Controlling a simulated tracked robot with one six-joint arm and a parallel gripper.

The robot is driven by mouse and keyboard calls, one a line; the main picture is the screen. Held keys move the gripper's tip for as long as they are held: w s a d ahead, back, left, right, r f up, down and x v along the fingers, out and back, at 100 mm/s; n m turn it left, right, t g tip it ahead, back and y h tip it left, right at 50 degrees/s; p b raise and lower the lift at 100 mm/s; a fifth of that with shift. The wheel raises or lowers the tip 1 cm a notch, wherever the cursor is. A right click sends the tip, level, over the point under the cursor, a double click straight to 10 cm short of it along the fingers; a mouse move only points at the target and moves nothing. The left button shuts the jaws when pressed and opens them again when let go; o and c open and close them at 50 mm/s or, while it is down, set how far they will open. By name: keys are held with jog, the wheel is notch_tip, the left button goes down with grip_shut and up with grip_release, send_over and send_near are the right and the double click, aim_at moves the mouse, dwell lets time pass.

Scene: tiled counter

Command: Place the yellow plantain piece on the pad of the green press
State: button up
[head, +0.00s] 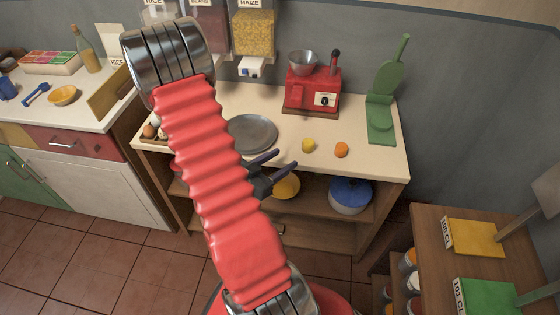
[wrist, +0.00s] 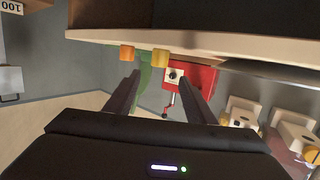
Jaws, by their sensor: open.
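The yellow plantain piece (head: 308,145) stands near the counter's front edge, left of an orange piece (head: 341,149). In the wrist view, which looks upside down, the yellow piece (wrist: 161,58) shows beyond and between my open fingers (wrist: 160,86). The orange piece (wrist: 127,53) is to its left, and the green press is partly hidden.
A grey plate (head: 252,133) lies left of the pieces, partly behind my arm. A red machine (head: 311,91) with a metal bowl stands at the back. Shelves below hold a yellow bowl (head: 286,186) and a blue-lidded pot (head: 350,195). The counter around the pieces is clear.

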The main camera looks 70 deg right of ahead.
dwell(0.8)
jog(key=w+a+r+n+t+y, duration=0.2)
jog(key=w+a+t, duration=0.2)
jog(key=w, duration=0.5)
jog(key=w+a+r+n+t+y, duration=0.2)
jog(key=w+a+t, duration=0.15)
jog(key=w, duration=0.45)
jog(key=w+a+r+n+t+y, duration=0.2)
jog(key=w+a+t, duration=0.15)
jog(key=w, duration=0.55)
jog(key=w+a+r+n+t+y, duration=0.3)
jog(key=w+a+r, duration=0.15)
jog(key=a, duration=0.45)
jog(key=s+a+r+n+y, duration=0.2)
jog(key=a+r+n+y, duration=0.15)
jog(key=a, duration=0.45)
jog(key=s+a+r+n+y, duration=0.15)
jog(key=a+r+n, duration=0.25)
jog(key=a, duration=0.4)
jog(key=s+a+r+n+g, duration=0.1)
jog(key=s+a+r+n, duration=0.1)
jog(key=s, duration=0.5)
jog(key=s+a+r+n+g, duration=0.1)
jog(key=s+a+r+n, duration=0.1)
jog(key=s, duration=0.5)
jog(key=shift+s+a+r+n+g+y, duration=0.3)
jog(key=shift+a+n+g+y, duration=0.1)
jog(key=shift+a+n, duration=0.5)
